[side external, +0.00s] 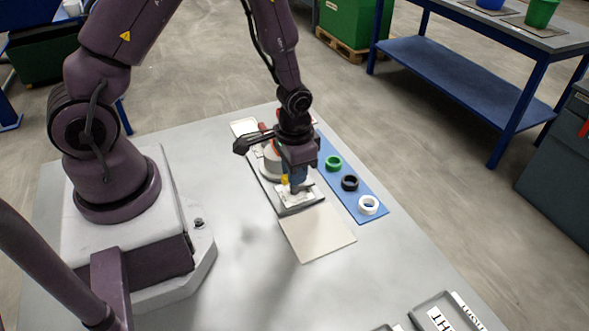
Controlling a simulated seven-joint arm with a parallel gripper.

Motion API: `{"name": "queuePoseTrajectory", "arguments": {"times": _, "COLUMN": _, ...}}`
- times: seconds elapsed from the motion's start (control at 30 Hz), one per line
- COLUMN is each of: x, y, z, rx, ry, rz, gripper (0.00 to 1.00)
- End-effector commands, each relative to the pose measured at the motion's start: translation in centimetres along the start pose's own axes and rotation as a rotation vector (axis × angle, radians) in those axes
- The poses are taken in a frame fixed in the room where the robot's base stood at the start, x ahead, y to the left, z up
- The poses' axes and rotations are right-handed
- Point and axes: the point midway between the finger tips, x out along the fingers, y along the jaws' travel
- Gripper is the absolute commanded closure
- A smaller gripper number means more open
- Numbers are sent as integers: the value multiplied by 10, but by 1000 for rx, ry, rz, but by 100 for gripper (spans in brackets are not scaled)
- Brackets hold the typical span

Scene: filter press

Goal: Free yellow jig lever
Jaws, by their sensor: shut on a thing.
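My gripper (297,186) points down over the press jig (302,204), a grey plate with a pale top, near the middle of the table. A small yellow part, the jig lever (285,180), shows at the left side of the fingers. My gripper is shut on it. Most of the lever and its pivot are hidden behind the fingers. A round whitish body (268,168) stands just left of the gripper, partly hidden by my wrist.
A blue mat (377,214) right of the jig holds a green ring (333,162), a black ring (349,183) and a white ring (369,205). A bare beige plate (318,234) lies in front. Labelled trays (446,316) sit at the front right. The table's front middle is clear.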

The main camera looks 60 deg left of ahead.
Motion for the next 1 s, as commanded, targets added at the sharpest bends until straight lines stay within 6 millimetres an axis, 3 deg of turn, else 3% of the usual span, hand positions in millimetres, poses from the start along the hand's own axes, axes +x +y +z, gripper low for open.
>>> {"name": "queuePoseTrajectory", "arguments": {"times": 0.2, "x": -1, "y": 0, "z": 0, "rx": 6, "ry": -1, "rz": -1, "gripper": 100}}
{"name": "queuePoseTrajectory", "arguments": {"times": 0.23, "x": -1, "y": 0, "z": 0, "rx": 6, "ry": -1, "rz": -1, "gripper": 74}}
{"name": "queuePoseTrajectory", "arguments": {"times": 0.3, "x": -1, "y": 0, "z": 0, "rx": 5, "ry": -1, "rz": -1, "gripper": 58}}
{"name": "queuePoseTrajectory", "arguments": {"times": 0.33, "x": -1, "y": 0, "z": 0, "rx": 5, "ry": -1, "rz": -1, "gripper": 55}}
{"name": "queuePoseTrajectory", "arguments": {"times": 0.7, "x": -6, "y": 0, "z": 0, "rx": 2, "ry": 2, "rz": -1, "gripper": 55}}
{"name": "queuePoseTrajectory", "arguments": {"times": 0.87, "x": -29, "y": 0, "z": -1, "rx": 3, "ry": 6, "rz": -1, "gripper": 55}}
{"name": "queuePoseTrajectory", "arguments": {"times": 1.0, "x": -59, "y": 0, "z": -1, "rx": 2, "ry": 7, "rz": -1, "gripper": 55}}
